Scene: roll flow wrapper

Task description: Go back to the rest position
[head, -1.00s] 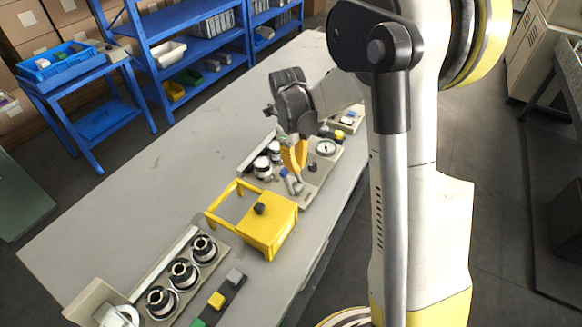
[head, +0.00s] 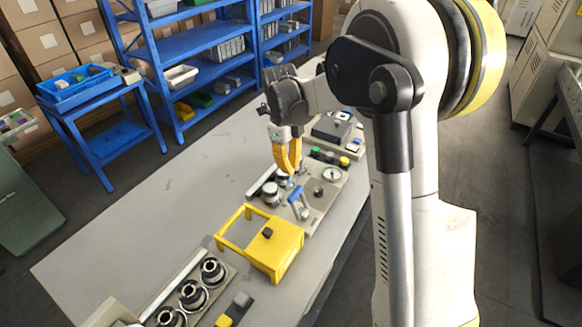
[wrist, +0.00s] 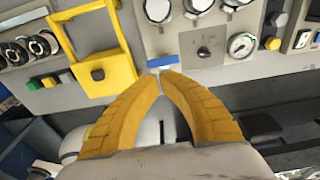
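My gripper (head: 288,172) hangs above the grey control panel on the bench, in the middle of the head view. Its two curved orange fingers come together at the tips in the wrist view (wrist: 160,76), with nothing visible held between them. A blue lever handle (head: 299,202) on the panel stands just below and in front of the fingertips in the head view. In the wrist view the blue handle (wrist: 166,62) shows just beyond the tips; it looks apart from them.
A yellow guard frame (head: 278,255) stands beside the panel (head: 322,208). Several black spools (head: 192,294) sit at the near end of the bench. A round gauge (head: 332,174) and coloured buttons lie right of my gripper. The bench's left side (head: 150,205) is clear.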

